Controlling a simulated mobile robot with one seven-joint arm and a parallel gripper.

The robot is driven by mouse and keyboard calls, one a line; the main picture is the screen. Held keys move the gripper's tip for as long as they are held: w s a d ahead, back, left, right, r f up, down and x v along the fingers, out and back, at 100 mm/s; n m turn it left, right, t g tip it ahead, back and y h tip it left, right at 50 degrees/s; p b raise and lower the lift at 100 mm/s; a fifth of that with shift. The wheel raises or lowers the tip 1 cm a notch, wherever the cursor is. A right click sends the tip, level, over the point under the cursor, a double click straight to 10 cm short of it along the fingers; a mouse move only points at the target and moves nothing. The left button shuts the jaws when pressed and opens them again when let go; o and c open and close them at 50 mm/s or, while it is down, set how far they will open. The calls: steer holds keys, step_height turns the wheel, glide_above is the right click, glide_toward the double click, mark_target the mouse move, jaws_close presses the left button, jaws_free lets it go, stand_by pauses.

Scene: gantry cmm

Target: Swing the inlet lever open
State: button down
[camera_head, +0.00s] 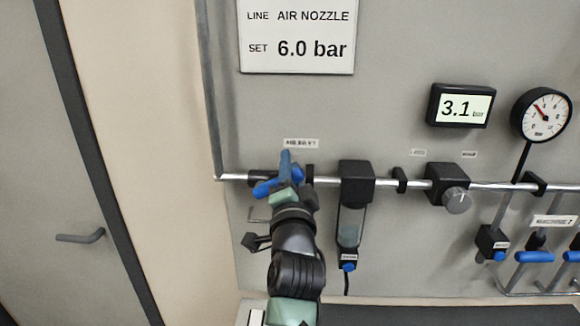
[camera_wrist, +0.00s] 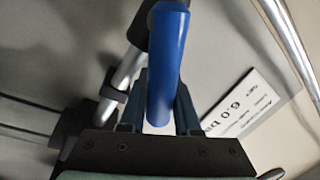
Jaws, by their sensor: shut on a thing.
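The inlet lever (camera_wrist: 169,55) is a bright blue rounded handle. In the wrist view it runs from the dark valve body at the top down between my two dark blue fingers. My gripper (camera_wrist: 163,92) is shut on it. In the head view, my gripper (camera_head: 284,172) is at the left end of the chrome pipe, under a small label too blurred to read. Part of the blue lever (camera_head: 264,188) shows there to the left of my fingers. My wrist hides much of the valve, and the lever's exact angle is hard to tell.
The pipe (camera_head: 330,182) carries a filter unit (camera_head: 356,173) just right of my gripper and a regulator (camera_head: 447,183) with a grey knob. A digital display (camera_head: 461,106) reads 3.1 bar beside a round gauge (camera_head: 541,115). A sign (camera_head: 297,37) says 6.0 bar.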

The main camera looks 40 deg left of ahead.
steer(key=shift+f, duration=0.1)
steer(key=c, duration=0.6)
jaws_free()
steer(key=shift+f, duration=0.1)
